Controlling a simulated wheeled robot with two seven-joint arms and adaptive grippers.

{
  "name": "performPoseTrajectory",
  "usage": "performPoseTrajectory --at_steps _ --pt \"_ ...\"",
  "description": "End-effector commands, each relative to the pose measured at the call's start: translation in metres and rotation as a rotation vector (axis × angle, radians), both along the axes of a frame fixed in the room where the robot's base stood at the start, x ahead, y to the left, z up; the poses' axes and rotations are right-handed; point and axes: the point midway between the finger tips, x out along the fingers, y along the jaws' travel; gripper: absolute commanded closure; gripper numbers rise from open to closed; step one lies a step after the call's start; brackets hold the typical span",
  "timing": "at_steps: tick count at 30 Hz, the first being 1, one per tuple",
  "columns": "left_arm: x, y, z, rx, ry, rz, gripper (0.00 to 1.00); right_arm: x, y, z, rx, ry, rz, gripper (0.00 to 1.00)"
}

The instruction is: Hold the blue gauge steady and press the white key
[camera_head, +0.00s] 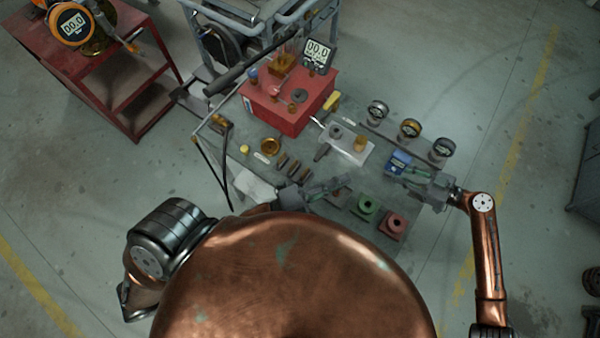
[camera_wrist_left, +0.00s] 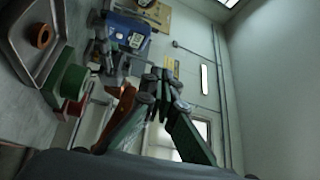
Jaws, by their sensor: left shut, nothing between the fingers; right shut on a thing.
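The blue gauge (camera_head: 400,161) stands at the right side of the grey table in the head view. My right gripper (camera_head: 408,169) is shut on it from the near right side. The gauge also shows at the upper left of the left wrist view (camera_wrist_left: 126,30), with its pale display. My left gripper (camera_head: 347,181) is left of the gauge and a little nearer, over the table and apart from it. Its fingers (camera_wrist_left: 163,76) are shut and empty.
Several round gauges (camera_head: 410,128) stand in a row behind the blue gauge. A green block (camera_head: 366,205) and a red block (camera_head: 396,222) are close below my left gripper. A white block (camera_head: 345,147) and a red box (camera_head: 288,100) stand farther back.

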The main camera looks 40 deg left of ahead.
Motion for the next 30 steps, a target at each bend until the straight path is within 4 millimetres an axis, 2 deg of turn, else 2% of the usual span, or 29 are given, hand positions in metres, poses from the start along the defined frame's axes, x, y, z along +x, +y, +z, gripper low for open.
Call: performPoseTrajectory --at_steps 8,16,24,30 --pt "-0.014 0.034 0.039 -0.147 -0.082 0.048 1.00 0.000 0.000 0.000 0.000 0.000 0.000 0.92" --pt "-0.044 0.063 0.069 -0.256 -0.151 0.046 1.00 0.000 0.000 0.000 0.000 0.000 0.000 0.92" --pt "-0.076 0.076 0.082 -0.310 -0.174 0.007 1.00 0.000 0.000 0.000 0.000 0.000 0.000 0.92" --pt "-0.086 0.077 0.085 -0.322 -0.172 -0.012 1.00 0.000 0.000 0.000 0.000 0.000 0.000 0.92"
